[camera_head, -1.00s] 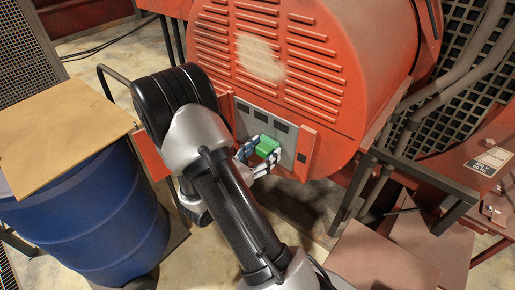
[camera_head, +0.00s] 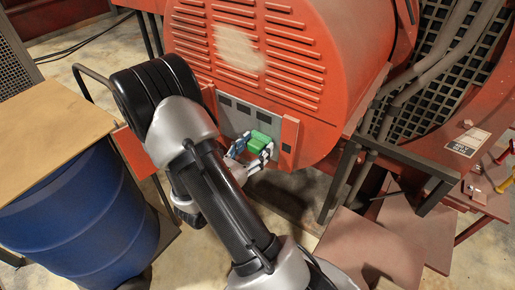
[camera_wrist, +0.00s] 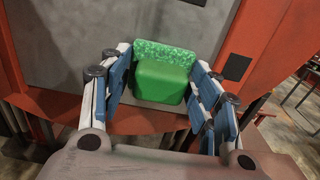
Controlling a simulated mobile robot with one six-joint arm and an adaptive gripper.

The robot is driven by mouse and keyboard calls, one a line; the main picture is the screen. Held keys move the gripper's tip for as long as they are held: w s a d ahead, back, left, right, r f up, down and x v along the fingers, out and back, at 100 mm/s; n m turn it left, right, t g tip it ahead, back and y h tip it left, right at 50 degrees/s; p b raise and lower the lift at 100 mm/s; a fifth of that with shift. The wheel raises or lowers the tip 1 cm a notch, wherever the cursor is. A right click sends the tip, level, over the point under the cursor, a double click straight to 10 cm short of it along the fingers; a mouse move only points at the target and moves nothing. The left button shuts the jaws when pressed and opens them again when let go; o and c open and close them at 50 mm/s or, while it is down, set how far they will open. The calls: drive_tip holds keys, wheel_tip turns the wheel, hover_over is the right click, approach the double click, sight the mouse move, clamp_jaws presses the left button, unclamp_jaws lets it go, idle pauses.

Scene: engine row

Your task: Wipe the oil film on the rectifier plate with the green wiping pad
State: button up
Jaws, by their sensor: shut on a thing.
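The green wiping pad (camera_head: 259,143) is in my gripper (camera_head: 252,150), in front of the grey rectifier plate (camera_head: 236,119) low on the red round housing. In the wrist view, the green pad (camera_wrist: 164,75) sits between the blue-lined fingers of my gripper (camera_wrist: 163,85), with its speckled face towards the grey plate (camera_wrist: 95,40). I cannot tell if the pad touches the plate. No oil film stands out on the visible part of the plate.
A blue drum (camera_head: 85,215) with a wooden board (camera_head: 50,120) on top stands at the left. The red housing (camera_head: 330,60) has louvres and a pale worn patch. Dark metal frame legs (camera_head: 338,185) and brown panels (camera_head: 365,245) are at the right.

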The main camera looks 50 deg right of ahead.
sight(238, 128)
drive_tip(key=shift+w+a, duration=0.2)
drive_tip(key=shift+w, duration=2.2)
drive_tip(key=shift+w+a, duration=0.15)
drive_tip(key=shift+w, duration=2.2)
drive_tip(key=a, duration=0.6)
drive_tip(key=shift+s, duration=0.3)
drive_tip(key=shift+a, duration=0.1)
drive_tip(key=shift+s+a, duration=0.1)
drive_tip(key=shift+a, duration=1.3)
